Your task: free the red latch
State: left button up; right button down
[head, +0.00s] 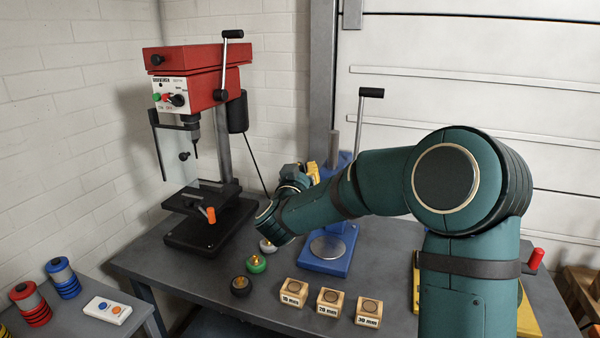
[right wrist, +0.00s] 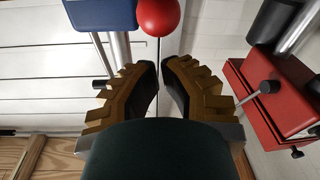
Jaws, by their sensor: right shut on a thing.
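The red latch shows in the right wrist view as a round red knob (right wrist: 158,14) at the top, beside a blue block (right wrist: 100,12). The blue press (head: 325,248) stands behind my right arm in the head view, which hides part of it and the latch. My right gripper (head: 313,172) is at the press's upright. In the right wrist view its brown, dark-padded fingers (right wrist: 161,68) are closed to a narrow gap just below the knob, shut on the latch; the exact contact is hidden. My left gripper is not in view.
A red drill press (head: 190,72) stands at the left back. Round knobs (head: 256,263) and wooden blocks (head: 328,301) lie along the table front. A yellow object (head: 527,315) with a red handle (head: 536,258) is at the right. A side table (head: 100,331) holds red and blue cylinders.

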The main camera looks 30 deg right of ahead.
jog(key=shift+s+f, duration=0.2)
jog(key=shift+f, duration=0.3)
jog(key=shift+s+f, duration=0.2)
jog(key=shift+f, duration=0.3)
jog(key=shift+s+a+f+b, duration=0.1)
jog(key=shift+a+f+b, duration=0.05)
jog(key=shift+f+b, duration=0.3)
jog(key=shift+s+a+f+b, duration=0.1)
jog(key=shift+f+b, duration=0.2)
jog(key=shift+f, duration=0.15)
jog(key=shift+d+r, duration=0.1)
